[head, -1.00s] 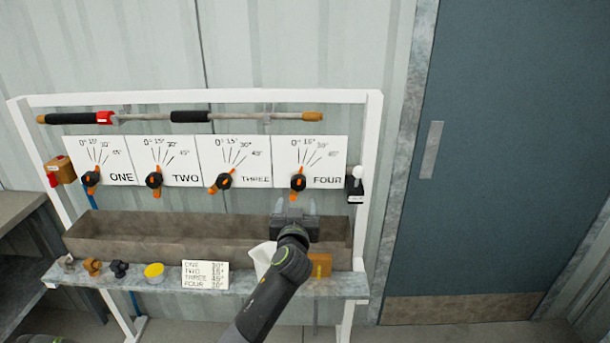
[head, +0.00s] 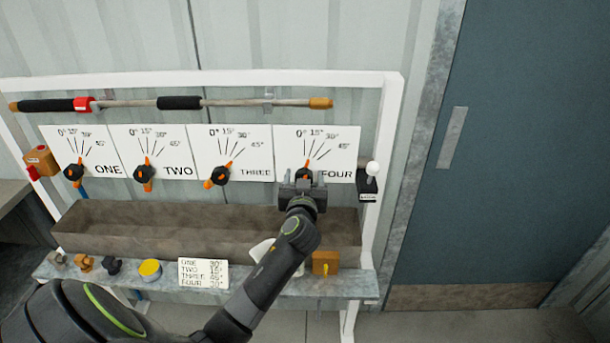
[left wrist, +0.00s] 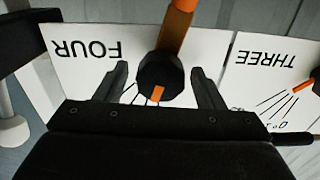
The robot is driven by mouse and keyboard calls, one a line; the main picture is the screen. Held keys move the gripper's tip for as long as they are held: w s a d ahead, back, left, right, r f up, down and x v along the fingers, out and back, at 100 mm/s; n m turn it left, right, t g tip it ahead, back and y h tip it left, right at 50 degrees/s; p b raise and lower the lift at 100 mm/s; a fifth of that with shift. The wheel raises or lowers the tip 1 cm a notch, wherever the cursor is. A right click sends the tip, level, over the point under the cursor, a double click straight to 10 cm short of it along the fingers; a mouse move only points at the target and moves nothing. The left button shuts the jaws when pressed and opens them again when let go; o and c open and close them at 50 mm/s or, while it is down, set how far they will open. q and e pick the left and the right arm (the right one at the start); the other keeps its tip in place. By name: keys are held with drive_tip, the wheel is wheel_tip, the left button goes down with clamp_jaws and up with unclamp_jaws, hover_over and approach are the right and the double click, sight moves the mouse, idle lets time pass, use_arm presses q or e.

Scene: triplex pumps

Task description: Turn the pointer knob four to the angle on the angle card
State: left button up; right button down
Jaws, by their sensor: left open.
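The pointer knob four (head: 307,173) is a black round knob with an orange pointer on the white FOUR plate (head: 342,163). Its pointer tip points roughly up, near the 0° end of the scale; my gripper partly hides it in the head view. In the left wrist view, upside down, the knob (left wrist: 160,77) sits between the two fingers of my left gripper (left wrist: 160,70). The fingers are open, with gaps on both sides. In the head view the left gripper (head: 303,181) is right at the knob. The angle card (head: 203,273) stands on the shelf; its FOUR line is too blurred to read surely.
Knobs one (head: 74,173), two (head: 144,173) and three (head: 220,175) are left of knob four. A black switch box with a white ball (head: 370,183) is close on the right. A brown trough (head: 170,240) runs below; a long lance (head: 230,103) hangs above.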

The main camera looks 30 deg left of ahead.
use_arm(q)
drive_tip(key=shift+c, duration=1.2)
clamp_jaws()
drive_tip(key=shift+m, duration=1.3)
drive_tip(key=shift+o, duration=1.2)
unclamp_jaws()
drive_tip(key=shift+d+f, duration=0.1)
